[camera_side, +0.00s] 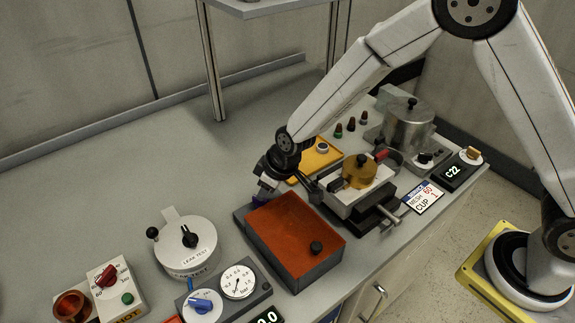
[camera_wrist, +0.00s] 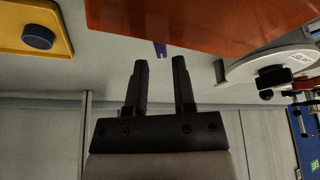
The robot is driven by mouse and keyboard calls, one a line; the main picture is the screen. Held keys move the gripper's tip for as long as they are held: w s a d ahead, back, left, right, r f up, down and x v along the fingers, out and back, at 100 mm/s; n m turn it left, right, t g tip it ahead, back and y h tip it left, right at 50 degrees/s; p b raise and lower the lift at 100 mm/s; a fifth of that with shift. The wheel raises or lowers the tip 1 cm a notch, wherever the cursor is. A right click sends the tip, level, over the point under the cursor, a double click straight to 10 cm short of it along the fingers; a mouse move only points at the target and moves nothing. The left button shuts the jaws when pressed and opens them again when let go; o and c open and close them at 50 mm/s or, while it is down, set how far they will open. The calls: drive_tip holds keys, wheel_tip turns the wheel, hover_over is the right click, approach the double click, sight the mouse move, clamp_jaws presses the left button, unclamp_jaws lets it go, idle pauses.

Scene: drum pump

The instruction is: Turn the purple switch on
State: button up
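The purple switch (camera_wrist: 160,49) shows in the wrist view as a small forked lever end sticking out from the edge of an orange-topped box (camera_wrist: 200,22). In the side view a bit of purple (camera_side: 261,199) shows at the box's back left corner, partly hidden by my gripper. My gripper (camera_wrist: 160,64) is open and empty, its two black fingers apart. In the wrist view the switch appears just beyond the fingertips, in line with the gap between them. I cannot tell the exact distance. In the side view my gripper (camera_side: 266,186) is low beside the box (camera_side: 295,235).
A clamp-like device with a brass top (camera_side: 359,171) stands close at the right. A white leak test drum (camera_side: 186,248) and a gauge (camera_side: 238,282) are at the left. The bench behind is clear.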

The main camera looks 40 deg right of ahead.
sight(265, 201)
drive_tip(key=shift+v, duration=2.2)
drive_tip(key=shift+o, duration=1.4)
drive_tip(key=shift+w+a+f+g, duration=0.1)
drive_tip(key=shift+w+a+g, duration=0.55)
drive_tip(key=shift+g, duration=0.15)
drive_tip(key=shift+w+a+g+h, duration=0.25)
drive_tip(key=shift+w+g+h, duration=0.15)
drive_tip(key=shift+g+h, duration=0.2)
drive_tip(key=shift+w+r+g+h, duration=0.4)
drive_tip(key=shift+g+h, duration=0.1)
drive_tip(key=shift+g, duration=0.1)
drive_tip(key=shift+f, duration=0.15)
drive_tip(key=shift+f, duration=3.8)
